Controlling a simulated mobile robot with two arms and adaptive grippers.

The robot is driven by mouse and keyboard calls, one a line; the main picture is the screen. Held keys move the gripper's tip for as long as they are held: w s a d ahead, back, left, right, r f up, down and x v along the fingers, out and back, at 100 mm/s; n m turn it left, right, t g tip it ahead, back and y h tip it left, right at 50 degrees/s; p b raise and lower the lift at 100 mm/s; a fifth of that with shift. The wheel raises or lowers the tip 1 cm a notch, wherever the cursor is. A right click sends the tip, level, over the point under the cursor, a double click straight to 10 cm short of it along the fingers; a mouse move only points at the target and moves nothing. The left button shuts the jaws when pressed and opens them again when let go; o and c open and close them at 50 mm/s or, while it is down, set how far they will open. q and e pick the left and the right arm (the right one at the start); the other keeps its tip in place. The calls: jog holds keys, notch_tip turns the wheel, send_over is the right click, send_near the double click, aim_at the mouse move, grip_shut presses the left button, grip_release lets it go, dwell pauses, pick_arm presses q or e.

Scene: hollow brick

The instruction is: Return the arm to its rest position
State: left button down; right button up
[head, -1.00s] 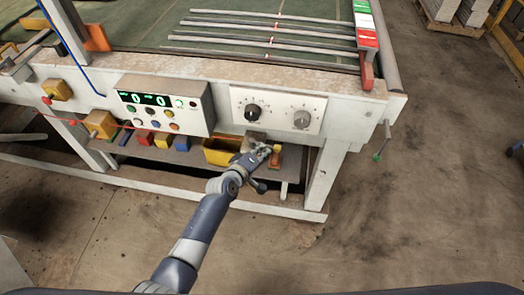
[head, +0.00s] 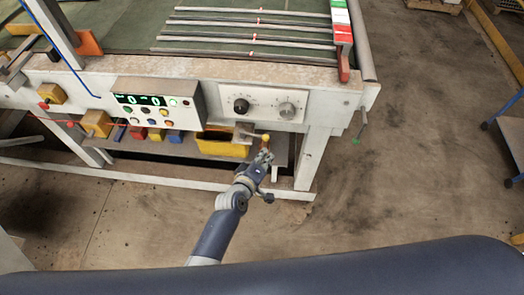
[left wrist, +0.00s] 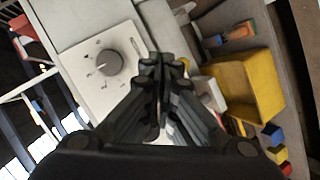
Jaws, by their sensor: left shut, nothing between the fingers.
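My left gripper (head: 264,150) is in front of the white bench, below its panel of knobs. Its fingers are together and empty. In the left wrist view the closed black fingers (left wrist: 163,70) point toward the bench front, with a dial knob (left wrist: 110,63) to their left and a yellow bin (left wrist: 245,88) to their right. My left arm (head: 225,215) comes up from the bottom of the head view. My right gripper is not in view.
The bench has a black knob (head: 241,105), a grey knob (head: 287,109) and a control box (head: 157,105) with a lit display. A shelf with a yellow bin (head: 220,147) and coloured blocks lies beneath. The floor (head: 410,150) to the right is clear.

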pick_arm(q)
jog(key=s+a+f+m+g+y+b, duration=0.1)
jog(key=s+a+f+m+g+b, duration=0.15)
jog(key=s+a+f, duration=0.55)
jog(key=s+a+f+m+g+y+b, duration=0.1)
jog(key=s+f+b, duration=0.3)
jog(key=f, duration=0.9)
jog(key=s+a+f+m+g+y+b, duration=0.1)
jog(key=s+a+f+m+g, duration=0.1)
jog(key=s+a+f, duration=0.5)
jog(key=s+a+f+m+g+y+b, duration=0.1)
jog(key=s+a+f, duration=0.3)
jog(key=s, duration=0.5)
jog(key=s+a+f+m+g+y+b, duration=0.1)
jog(key=s+a+f, duration=0.3)
jog(key=s+f, duration=0.4)
jog(key=s+a+f+m+g+y+b, duration=0.1)
jog(key=s+a+f+m+g+b, duration=0.1)
jog(key=s+f, duration=0.4)
jog(key=s+a+g+b, duration=0.1)
jog(key=s+a, duration=0.1)
jog(key=s, duration=0.1)
jog(key=shift+s+a+f+b, duration=0.15)
jog(key=shift+s+a+b, duration=0.15)
jog(key=shift+a, duration=0.1)
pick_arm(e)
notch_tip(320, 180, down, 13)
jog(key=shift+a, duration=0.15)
